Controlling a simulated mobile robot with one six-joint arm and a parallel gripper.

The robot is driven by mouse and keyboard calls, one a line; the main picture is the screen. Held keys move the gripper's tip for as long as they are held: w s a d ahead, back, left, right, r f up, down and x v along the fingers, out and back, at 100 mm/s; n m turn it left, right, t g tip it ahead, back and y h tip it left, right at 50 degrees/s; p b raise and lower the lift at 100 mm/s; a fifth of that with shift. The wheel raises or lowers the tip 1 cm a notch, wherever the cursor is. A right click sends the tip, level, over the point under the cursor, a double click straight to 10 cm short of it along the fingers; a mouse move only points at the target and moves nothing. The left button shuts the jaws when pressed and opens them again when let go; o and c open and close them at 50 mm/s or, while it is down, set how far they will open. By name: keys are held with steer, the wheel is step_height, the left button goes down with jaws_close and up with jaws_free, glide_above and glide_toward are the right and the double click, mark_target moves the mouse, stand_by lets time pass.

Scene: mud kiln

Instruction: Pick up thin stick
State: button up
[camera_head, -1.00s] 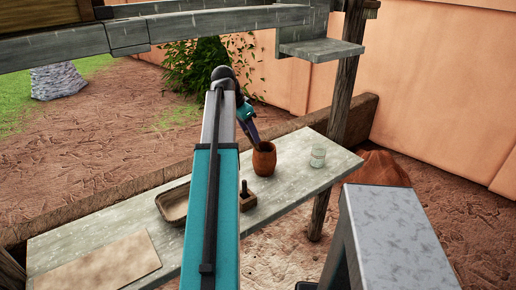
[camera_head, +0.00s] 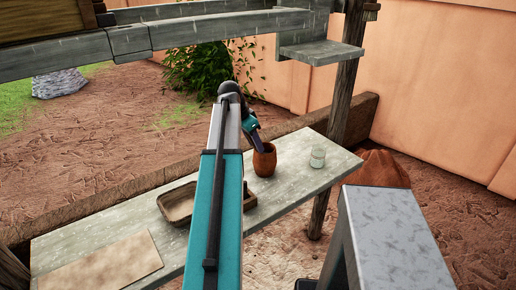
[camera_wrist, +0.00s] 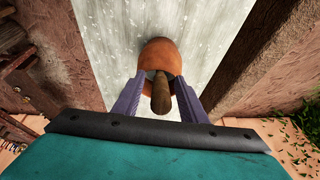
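The thin stick (camera_wrist: 160,98) is brown with a rounded end. In the wrist view it stands out of the mouth of an orange-brown clay pot (camera_wrist: 159,52), pointing toward the camera. The pot (camera_head: 264,161) is upright on the grey workbench in the head view, where I cannot make out the stick. My gripper (camera_wrist: 160,80) is open, with one finger on each side of the stick and gaps showing beside it. The fingertips are at the pot's mouth. In the head view my gripper (camera_head: 257,138) reaches down to the pot from above.
A wooden post (camera_head: 345,95) and an overhead beam (camera_head: 205,25) stand close.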

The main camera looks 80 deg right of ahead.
steer(key=shift+d+f, duration=0.1)
steer(key=shift+f, duration=0.15)
stand_by(0.4)
jaws_close()
